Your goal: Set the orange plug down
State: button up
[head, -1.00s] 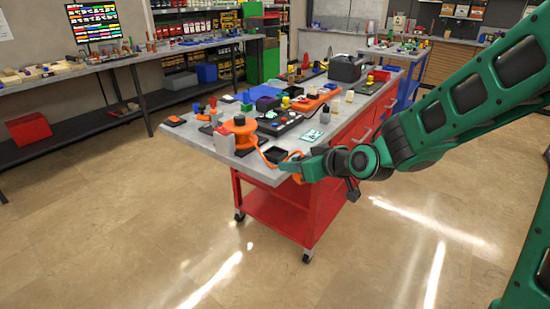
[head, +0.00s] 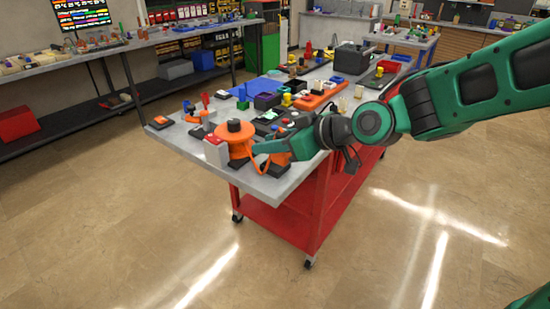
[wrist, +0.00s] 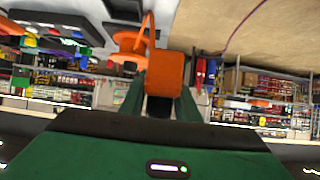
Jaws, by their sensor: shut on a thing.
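The orange plug (wrist: 166,72) is a blocky orange piece between the green fingers of my gripper (wrist: 160,104) in the wrist view. An orange cord runs from it toward an orange reel (wrist: 135,42). In the head view my gripper (head: 268,150) is at the near edge of the table, just right of the orange reel (head: 238,143) with its dark top. The plug (head: 280,159) shows partly there, the rest hidden by the gripper. I cannot tell whether the plug touches the table.
The grey-topped red cart (head: 262,183) holds many parts. Orange (head: 320,95) and blue (head: 257,87) trays lie farther back. A little bare top shows at the front left corner.

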jog(key=w+f, duration=0.2)
jog(key=w, duration=0.1)
jog(key=w+a+f, duration=0.1)
jog(key=w+f, duration=0.1)
jog(key=w, duration=0.2)
jog(key=w+f, duration=0.3)
jog(key=w, duration=0.1)
jog(key=shift+w+a, duration=0.15)
jog(key=shift+w, duration=0.1)
jog(key=shift+f, duration=1.95)
jog(key=shift+f, duration=0.15)
jog(key=o, duration=1)
jog(key=shift+o, duration=0.3)
jog(key=shift+s+r, duration=0.1)
jog(key=shift+r, duration=0.15)
jog(key=v, duration=1.1)
jog(key=shift+s+d+r, duration=0.15)
jog(key=shift+s+d, duration=0.05)
jog(key=shift+d, duration=0.15)
jog(key=shift+d, duration=0.1)
